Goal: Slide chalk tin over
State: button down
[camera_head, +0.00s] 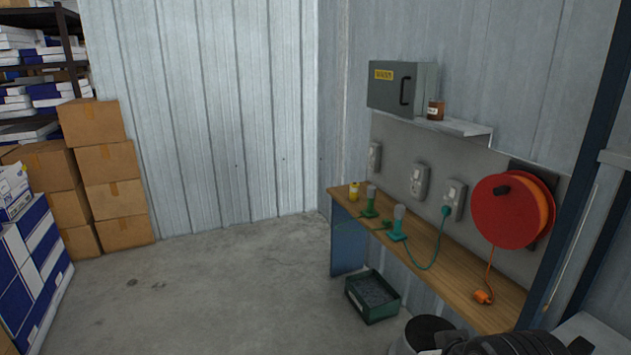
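A small brown tin with a pale label (436,110) stands upright on the right part of a grey wall shelf (462,127), just right of a grey metal box. It may be the chalk tin; its label is too small to read. Dark parts of my arm show at the bottom right edge, well below and apart from the shelf. My gripper's fingertips cannot be made out there.
The grey box (403,88) with a yellow label fills the shelf's left part. Green corded tools (398,224) stand on the bench (455,262). A red reel (513,211) hangs at right. A green bin (372,297) sits on the floor. Cartons (108,163) stand left; middle floor is clear.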

aim_at(436, 108)
jog(key=i+j+u, duration=0.2)
jog(key=i, duration=0.9)
jog(key=i+j+u, duration=0.25)
jog(key=i, duration=0.85)
